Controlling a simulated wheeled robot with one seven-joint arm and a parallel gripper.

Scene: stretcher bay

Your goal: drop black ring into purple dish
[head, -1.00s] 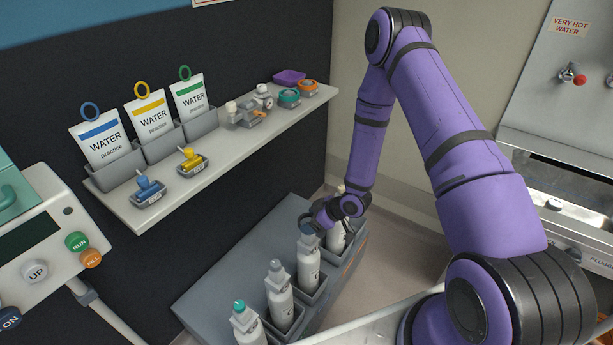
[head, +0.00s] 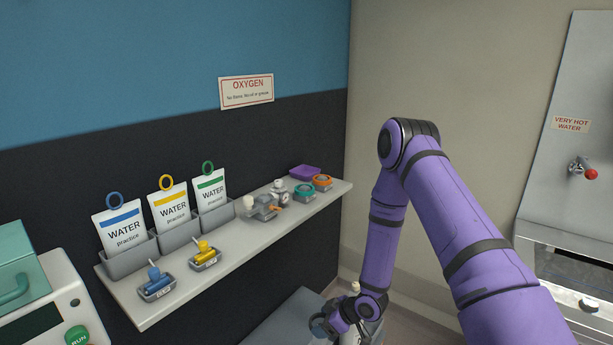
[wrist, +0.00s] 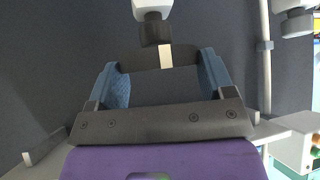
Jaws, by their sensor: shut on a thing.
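The purple dish (head: 305,172) sits at the far right end of the wall shelf, behind two small ringed pots. My gripper (head: 324,326) is low in the head view, below and in front of the shelf, near the bottles. It is shut on the black ring (head: 317,328), which shows as a dark loop at the picture's lower edge. In the wrist view a dark band, seemingly the ring (wrist: 135,60), spans between the blue finger pads of my gripper (wrist: 162,85). The ring's lower part is hard to make out.
The shelf (head: 225,265) also holds pouches marked WATER, a blue clip (head: 157,284), a yellow clip (head: 205,256), grey fittings (head: 265,207), and teal (head: 304,190) and orange-ringed (head: 322,182) pots. A bottle top (head: 355,287) stands close to my gripper.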

